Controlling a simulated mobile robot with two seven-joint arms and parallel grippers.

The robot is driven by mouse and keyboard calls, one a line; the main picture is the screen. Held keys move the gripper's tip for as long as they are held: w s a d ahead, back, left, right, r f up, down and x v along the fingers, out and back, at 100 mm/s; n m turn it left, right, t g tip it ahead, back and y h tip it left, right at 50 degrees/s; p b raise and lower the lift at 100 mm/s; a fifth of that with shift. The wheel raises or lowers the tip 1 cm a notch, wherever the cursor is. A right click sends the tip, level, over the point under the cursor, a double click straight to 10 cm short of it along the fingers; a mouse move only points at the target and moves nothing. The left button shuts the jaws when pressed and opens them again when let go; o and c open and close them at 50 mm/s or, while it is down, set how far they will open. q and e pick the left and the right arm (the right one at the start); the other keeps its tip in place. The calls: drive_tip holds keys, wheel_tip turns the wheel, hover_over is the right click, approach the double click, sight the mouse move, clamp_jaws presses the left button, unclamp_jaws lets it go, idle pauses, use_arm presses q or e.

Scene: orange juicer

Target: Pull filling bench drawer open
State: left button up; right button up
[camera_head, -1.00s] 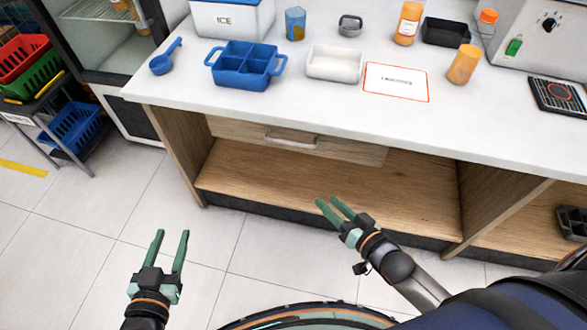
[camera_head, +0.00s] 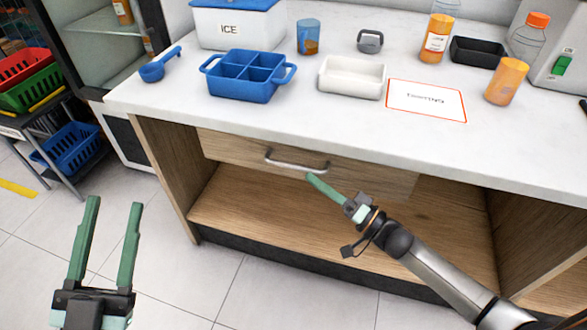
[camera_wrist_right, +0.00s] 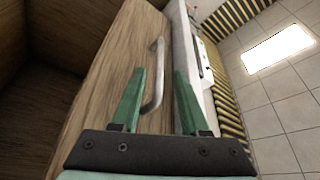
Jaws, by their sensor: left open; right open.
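The wooden drawer (camera_head: 225,148) sits under the white counter and looks closed. Its metal bar handle (camera_head: 297,167) runs across its front. My right gripper (camera_head: 312,178) is just below and in front of the handle's right end in the head view; one finger hides the other there. In the right wrist view, my right gripper (camera_wrist_right: 157,95) is open, with the handle (camera_wrist_right: 156,80) showing between its fingers; I cannot tell whether they touch. My left gripper (camera_head: 115,203) is open and empty over the floor at lower left.
An open shelf (camera_head: 260,215) lies below the drawer.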

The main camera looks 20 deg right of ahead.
sight(293, 165)
use_arm(q)
drive_tip(key=s+r+m+h+b, duration=0.1)
drive_tip(key=s+r+m+h, duration=0.3)
drive_tip(key=r+h, duration=0.1)
drive_tip(key=shift+s+d+r+h, duration=0.25)
drive_tip(key=shift+d+r+h, duration=0.05)
drive_tip(key=shift+d+r, duration=0.05)
use_arm(e)
drive_tip(key=x, duration=0.7)
drive_tip(key=shift+c, duration=0.4)
clamp_jaws()
